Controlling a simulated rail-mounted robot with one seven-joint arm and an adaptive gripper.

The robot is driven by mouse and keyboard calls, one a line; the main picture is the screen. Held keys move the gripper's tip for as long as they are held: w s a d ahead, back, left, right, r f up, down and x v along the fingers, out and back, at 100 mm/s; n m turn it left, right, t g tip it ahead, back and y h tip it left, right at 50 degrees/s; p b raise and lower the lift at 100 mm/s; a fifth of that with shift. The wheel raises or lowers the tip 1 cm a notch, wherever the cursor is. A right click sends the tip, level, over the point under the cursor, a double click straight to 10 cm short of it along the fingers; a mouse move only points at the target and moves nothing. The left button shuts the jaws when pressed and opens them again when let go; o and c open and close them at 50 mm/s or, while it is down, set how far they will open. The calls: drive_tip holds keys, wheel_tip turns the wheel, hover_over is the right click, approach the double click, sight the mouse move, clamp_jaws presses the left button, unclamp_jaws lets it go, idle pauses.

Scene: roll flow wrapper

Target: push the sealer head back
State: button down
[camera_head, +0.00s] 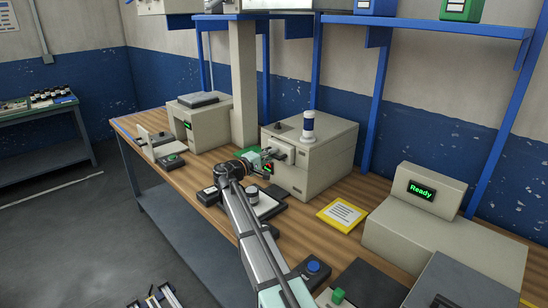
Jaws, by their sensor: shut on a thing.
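The flow wrapper (325,158) is a beige box on the wooden bench, with a blue and white roll standing on top. A small grey block on its front face, which looks like the sealer head (284,147), sticks out toward my arm. My gripper (268,158) reaches this front from the left and is small in the view. Its jaws are closed at the block, and the exact contact is hard to see. A small screen with red and green marks shows just below the gripper, partly covered.
My arm crosses the bench front, over a white round item (265,203). A yellow-edged sheet (341,215) lies right of the wrapper. A beige unit (430,215) showing "Ready" stands farther right. Another beige machine (203,122) stands at left. Blue shelf posts rise behind.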

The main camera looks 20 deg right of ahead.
drive_tip(key=shift+w+d+r, duration=0.1)
drive_tip(key=shift+d, duration=0.05)
drive_tip(key=c, duration=1.5)
unclamp_jaws()
drive_tip(key=o, duration=0.3)
drive_tip(key=shift+d, duration=0.2)
drive_tip(key=shift+o, duration=0.2)
drive_tip(key=shift+a, duration=0.1)
drive_tip(key=shift+a, duration=0.1)
drive_tip(key=v, duration=1.2)
